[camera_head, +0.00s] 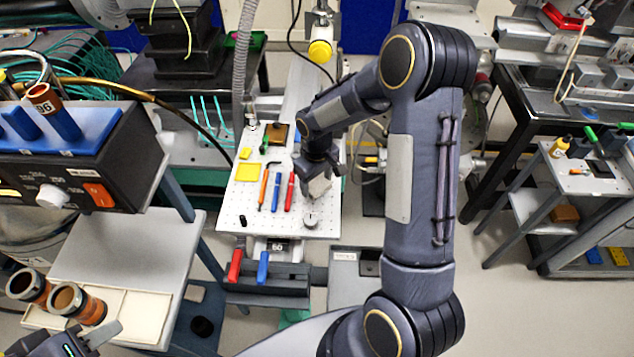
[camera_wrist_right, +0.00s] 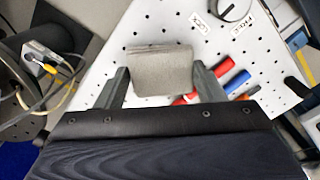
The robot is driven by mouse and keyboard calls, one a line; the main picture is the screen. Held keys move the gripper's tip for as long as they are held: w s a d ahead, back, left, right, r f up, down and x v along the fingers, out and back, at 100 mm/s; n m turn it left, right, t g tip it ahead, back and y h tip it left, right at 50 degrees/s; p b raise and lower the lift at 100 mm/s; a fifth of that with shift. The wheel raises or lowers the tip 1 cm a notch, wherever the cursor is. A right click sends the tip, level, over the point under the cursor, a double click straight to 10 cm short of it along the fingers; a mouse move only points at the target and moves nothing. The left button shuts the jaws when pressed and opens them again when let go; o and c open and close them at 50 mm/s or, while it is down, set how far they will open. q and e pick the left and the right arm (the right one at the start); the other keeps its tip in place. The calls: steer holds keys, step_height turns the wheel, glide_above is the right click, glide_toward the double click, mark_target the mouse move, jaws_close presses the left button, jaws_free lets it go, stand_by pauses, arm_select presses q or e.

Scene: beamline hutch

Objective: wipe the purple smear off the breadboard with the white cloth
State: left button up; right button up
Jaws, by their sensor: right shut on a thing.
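The white perforated breadboard (camera_head: 238,200) lies in the middle of the head view, and part of it fills the right wrist view (camera_wrist_right: 258,62). My right gripper (camera_head: 319,180) is over its right half, pointing down. In the right wrist view its two fingers (camera_wrist_right: 162,84) are shut on the folded cloth (camera_wrist_right: 162,68), which looks light grey. The cloth is partly visible below the fingers in the head view (camera_head: 319,187). I see no purple smear; the arm and cloth hide part of the board. My left gripper (camera_head: 85,340) is at the bottom left corner, partly cut off.
A black control box (camera_head: 90,165) is at left.

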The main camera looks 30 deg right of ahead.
step_height(320, 180, up, 2)
steer(key=shift+w+a+p, duration=0.15)
steer(key=shift+p, duration=0.35)
steer(key=shift+r+p, duration=0.9)
steer(key=shift+r, duration=0.55)
